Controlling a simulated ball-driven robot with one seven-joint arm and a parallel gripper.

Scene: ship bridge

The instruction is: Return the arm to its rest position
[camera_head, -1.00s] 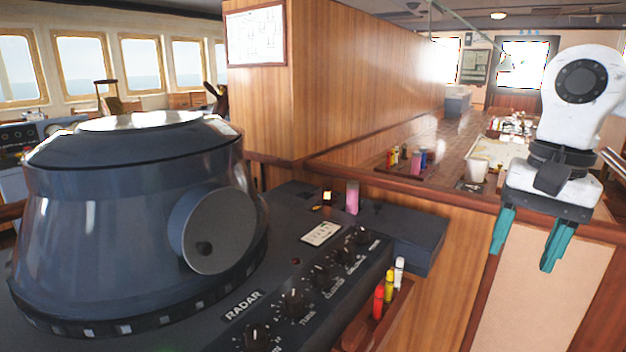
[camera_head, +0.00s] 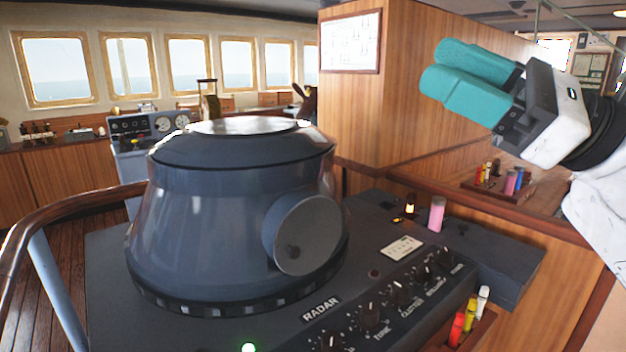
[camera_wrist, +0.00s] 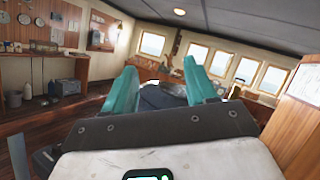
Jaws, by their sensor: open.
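My gripper (camera_head: 472,80) is at the upper right of the head view, raised in front of the wood-panelled partition. Its two teal fingers point left and are apart, with nothing between them. In the wrist view my gripper (camera_wrist: 163,90) shows the two teal fingers spread, with the room beyond and no object held. The white arm link behind it is mine and runs off the right edge of the head view.
A dark radar console (camera_head: 240,220) fills the middle, with a pink cylinder (camera_head: 437,214) on its back ledge. Red, yellow and white markers (camera_head: 470,315) stand in a side holder. A wooden rail (camera_head: 60,215) curves at left. A rack of small items (camera_head: 500,180) sits behind my arm.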

